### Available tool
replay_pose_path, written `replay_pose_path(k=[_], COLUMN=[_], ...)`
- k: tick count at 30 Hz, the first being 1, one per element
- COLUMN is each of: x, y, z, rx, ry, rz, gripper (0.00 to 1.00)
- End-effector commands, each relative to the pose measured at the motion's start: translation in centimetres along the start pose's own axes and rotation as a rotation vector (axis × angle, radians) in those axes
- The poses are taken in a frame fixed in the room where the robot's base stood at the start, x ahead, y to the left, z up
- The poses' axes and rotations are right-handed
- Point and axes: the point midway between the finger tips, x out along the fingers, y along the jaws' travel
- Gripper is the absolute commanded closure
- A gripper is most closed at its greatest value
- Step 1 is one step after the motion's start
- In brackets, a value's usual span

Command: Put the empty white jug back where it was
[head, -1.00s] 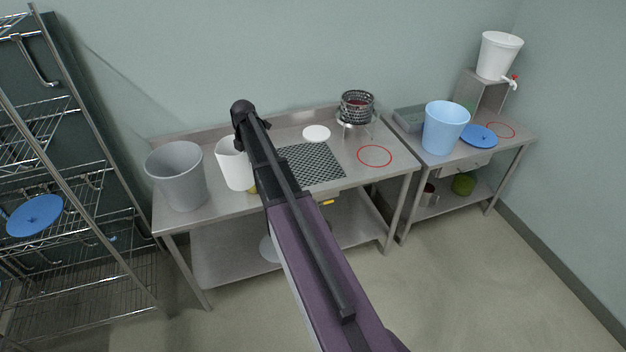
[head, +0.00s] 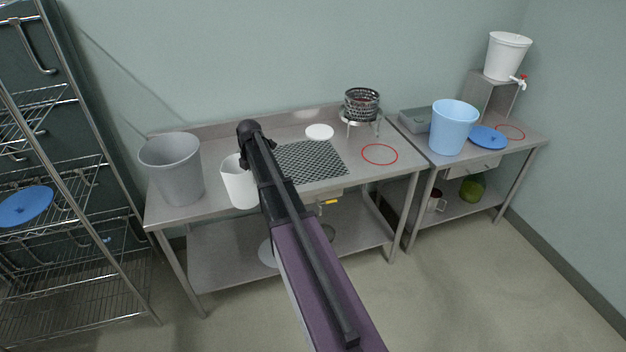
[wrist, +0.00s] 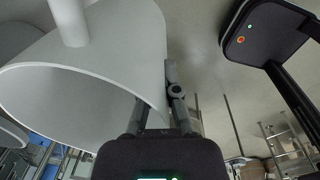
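The white jug (head: 238,184) is left of my arm in the head view, over the front part of the left steel table (head: 215,202). Whether its base touches the table is hard to tell. In the wrist view the jug (wrist: 105,70) fills the upper left, its open mouth towards the camera and no contents visible. My gripper (wrist: 158,98) has its fingers at the jug's wall by the rim and appears closed on it. In the head view the fingers are hidden behind my arm. A red ring (head: 380,154) marks a bare spot on the left table.
A grey bucket (head: 172,170) stands close left of the jug. A black mesh mat (head: 312,161), a white disc (head: 319,132) and a wire basket on a stand (head: 361,104) are to the right. The right table holds a blue bucket (head: 453,127), blue lid (head: 488,137) and another red ring (head: 510,132).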

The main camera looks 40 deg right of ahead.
Motion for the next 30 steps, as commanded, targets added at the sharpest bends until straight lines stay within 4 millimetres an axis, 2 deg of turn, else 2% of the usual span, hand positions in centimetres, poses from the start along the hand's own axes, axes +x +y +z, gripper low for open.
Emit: replay_pose_path(k=[1, 9, 30], x=[1.7, 4.5, 4.9], y=[-0.1, -0.2, -0.3], z=[0.0, 0.0, 0.0], rx=[0.0, 0.0, 0.0], ry=[0.0, 0.0, 0.0], rz=[0.0, 0.0, 0.0], gripper=[1.0, 1.0, 1.0])
